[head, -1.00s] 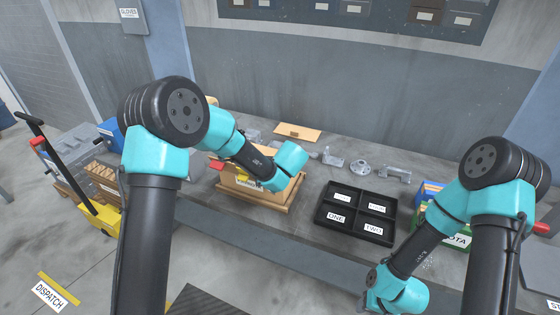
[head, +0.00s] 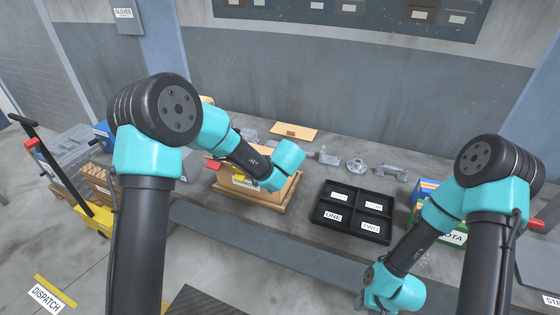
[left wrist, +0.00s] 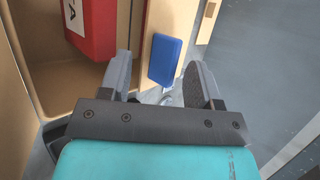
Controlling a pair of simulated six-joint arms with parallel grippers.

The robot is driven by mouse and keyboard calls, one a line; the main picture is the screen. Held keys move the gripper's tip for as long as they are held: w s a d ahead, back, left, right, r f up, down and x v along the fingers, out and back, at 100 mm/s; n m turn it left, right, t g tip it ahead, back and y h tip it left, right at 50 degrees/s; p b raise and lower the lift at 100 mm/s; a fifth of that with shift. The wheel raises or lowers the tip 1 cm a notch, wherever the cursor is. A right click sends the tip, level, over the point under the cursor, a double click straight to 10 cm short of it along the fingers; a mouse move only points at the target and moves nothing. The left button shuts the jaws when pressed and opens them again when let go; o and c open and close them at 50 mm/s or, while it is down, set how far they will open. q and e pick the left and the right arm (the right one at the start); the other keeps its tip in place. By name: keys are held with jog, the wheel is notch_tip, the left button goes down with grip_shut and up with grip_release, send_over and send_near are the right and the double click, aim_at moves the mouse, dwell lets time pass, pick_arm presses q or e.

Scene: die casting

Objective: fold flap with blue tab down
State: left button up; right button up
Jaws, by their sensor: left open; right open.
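A cardboard box (head: 262,192) stands on the bench, partly hidden behind my left arm in the head view. The blue tab (left wrist: 167,58) shows in the left wrist view on the edge of a tan flap (left wrist: 208,20). My left gripper (left wrist: 158,75) is open, its fingers on either side of the tab; I cannot tell whether they touch it. A red block (left wrist: 90,28) with a white label is inside the box. A red tab (head: 213,164) shows at the box's left in the head view. My right gripper (head: 364,299) is low near the front, mostly hidden by its wrist.
A black tray (head: 352,212) with labelled compartments is right of the box. Metal castings (head: 356,166) and a tan panel (head: 294,131) lie behind. A green bin (head: 452,226) stands at right, a yellow pallet truck (head: 95,217) at left.

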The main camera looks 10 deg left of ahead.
pick_arm(q)
jog(key=v, duration=1.6)
jog(key=shift+s+d+r, duration=0.1)
jog(key=shift+c, duration=0.3)
